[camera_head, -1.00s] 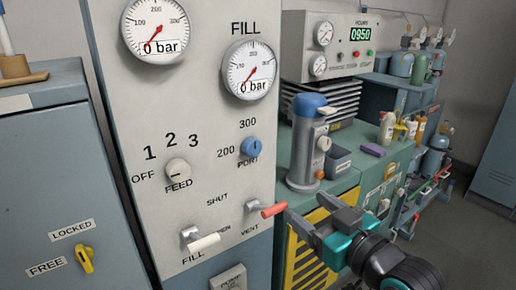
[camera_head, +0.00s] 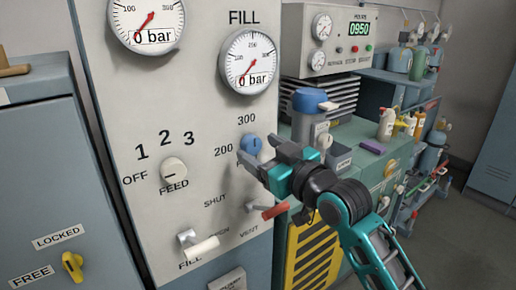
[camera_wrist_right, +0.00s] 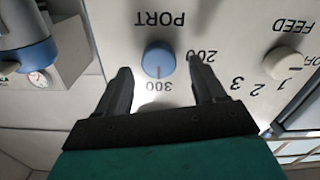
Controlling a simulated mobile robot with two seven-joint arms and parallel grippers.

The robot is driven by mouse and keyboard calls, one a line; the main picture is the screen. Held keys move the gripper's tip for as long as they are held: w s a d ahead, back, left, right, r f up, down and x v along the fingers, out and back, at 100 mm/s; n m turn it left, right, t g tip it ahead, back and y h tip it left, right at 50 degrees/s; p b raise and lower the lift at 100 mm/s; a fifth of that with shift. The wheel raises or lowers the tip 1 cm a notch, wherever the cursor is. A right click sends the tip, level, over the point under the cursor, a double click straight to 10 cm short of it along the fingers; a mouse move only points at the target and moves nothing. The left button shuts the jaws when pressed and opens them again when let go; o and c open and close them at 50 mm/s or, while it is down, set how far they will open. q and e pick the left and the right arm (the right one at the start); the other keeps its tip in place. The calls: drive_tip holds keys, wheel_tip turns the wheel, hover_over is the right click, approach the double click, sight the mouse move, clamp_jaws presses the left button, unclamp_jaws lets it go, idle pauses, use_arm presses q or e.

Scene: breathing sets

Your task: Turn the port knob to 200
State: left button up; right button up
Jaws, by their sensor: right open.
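The blue port knob (camera_head: 251,144) is on the grey panel, between the 200 label on its left and the 300 label above. In the right wrist view the knob (camera_wrist_right: 158,58) appears upside down, its pale pointer line toward 300. My right gripper (camera_head: 257,158) is open and empty, just in front of the knob, hiding most of the PORT label in the head view. In the wrist view its two fingertips (camera_wrist_right: 159,68) are spread to either side of the knob. I see no contact. My left gripper is not in view.
The feed knob (camera_head: 174,171) is left of the port knob. A red-handled vent lever (camera_head: 274,210) and a white-handled fill lever (camera_head: 201,248) stick out below. The fill gauge (camera_head: 249,62) above reads 0 bar. A blue-topped cylinder (camera_head: 309,102) stands to the right.

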drive_tip(key=shift+x, duration=0.95)
drive_tip(key=c, duration=1.1)
